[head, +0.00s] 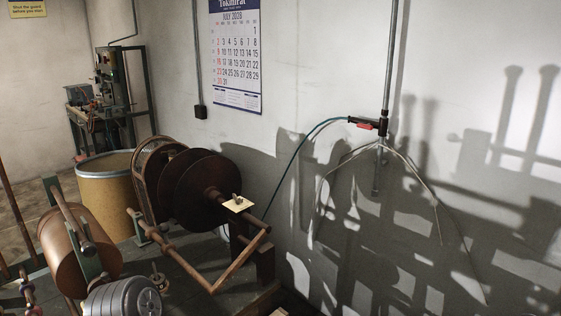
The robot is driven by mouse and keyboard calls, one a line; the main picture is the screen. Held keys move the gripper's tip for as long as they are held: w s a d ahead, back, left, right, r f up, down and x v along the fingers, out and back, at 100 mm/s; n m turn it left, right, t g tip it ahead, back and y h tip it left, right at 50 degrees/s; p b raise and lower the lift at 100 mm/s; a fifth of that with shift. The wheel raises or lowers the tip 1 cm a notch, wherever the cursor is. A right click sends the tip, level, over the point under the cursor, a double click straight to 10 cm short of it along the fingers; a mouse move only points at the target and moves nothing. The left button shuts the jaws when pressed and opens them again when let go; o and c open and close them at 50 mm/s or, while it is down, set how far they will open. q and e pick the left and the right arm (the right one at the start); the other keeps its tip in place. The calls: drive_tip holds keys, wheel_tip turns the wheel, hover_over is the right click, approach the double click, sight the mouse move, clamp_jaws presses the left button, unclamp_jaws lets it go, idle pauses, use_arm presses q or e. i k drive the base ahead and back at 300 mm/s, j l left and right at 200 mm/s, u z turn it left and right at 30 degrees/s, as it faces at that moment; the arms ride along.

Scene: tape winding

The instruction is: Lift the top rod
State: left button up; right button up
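A winding machine with large dark brown discs (197,190) stands left of centre by the wall. A rusty rod (180,262) runs from the left bracket down to a corner in front of the discs. A second rusty rod (240,261) rises from that corner to the right. A shorter bar (254,226) extends from the disc hub, above both of them. I cannot tell which of these is the top rod. A small pale plate (239,204) sits near the hub. Neither of my grippers is in this view.
A brown roller (78,262) and a grey motor (121,299) stand at the lower left. A tan drum (105,188) is behind. A black and red tool (369,124) with a green hose hangs by the wall pipe. The right side shows wall with shadows.

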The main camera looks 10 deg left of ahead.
sight(89, 249)
drive_tip(key=u, duration=1.5)
